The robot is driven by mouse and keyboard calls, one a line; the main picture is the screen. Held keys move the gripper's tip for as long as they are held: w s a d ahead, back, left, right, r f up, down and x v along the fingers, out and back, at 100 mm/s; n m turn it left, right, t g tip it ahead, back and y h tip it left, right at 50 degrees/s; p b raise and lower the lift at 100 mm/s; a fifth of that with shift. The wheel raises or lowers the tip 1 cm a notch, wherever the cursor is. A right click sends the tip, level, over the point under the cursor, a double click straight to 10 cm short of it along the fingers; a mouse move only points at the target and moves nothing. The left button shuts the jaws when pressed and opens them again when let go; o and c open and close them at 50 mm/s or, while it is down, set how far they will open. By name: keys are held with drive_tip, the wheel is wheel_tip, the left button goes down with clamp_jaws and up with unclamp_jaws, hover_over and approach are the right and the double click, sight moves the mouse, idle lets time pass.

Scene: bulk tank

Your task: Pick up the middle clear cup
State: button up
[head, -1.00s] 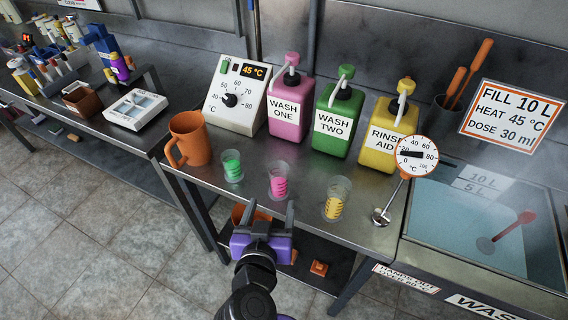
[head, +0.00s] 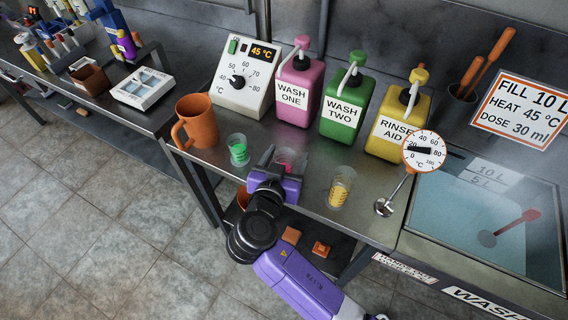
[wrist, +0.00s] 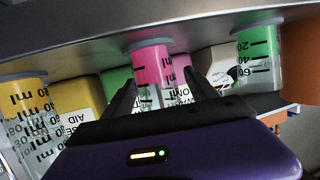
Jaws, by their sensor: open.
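The middle clear cup (head: 289,158) holds pink liquid and stands upright on the steel counter between two other clear cups. My purple gripper (head: 278,162) is at the counter's front edge, just in front of this cup, and hides its lower part in the head view. In the wrist view the middle cup (wrist: 152,68) appears upside down, roughly between the two dark fingers of my open gripper (wrist: 160,92). I cannot tell whether the fingers touch it. The cup with green liquid (head: 238,149) stands to the left, and the cup with yellow liquid (head: 340,187) to the right.
An orange jug (head: 199,122) stands left of the cups. Pink (head: 297,88), green (head: 346,106) and yellow (head: 398,124) bottles stand behind them. A dial thermometer (head: 424,150) is at the right, beside the water tank (head: 480,215).

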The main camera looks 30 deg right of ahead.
clamp_jaws()
drive_tip(key=shift+r, duration=0.1)
idle(0.4)
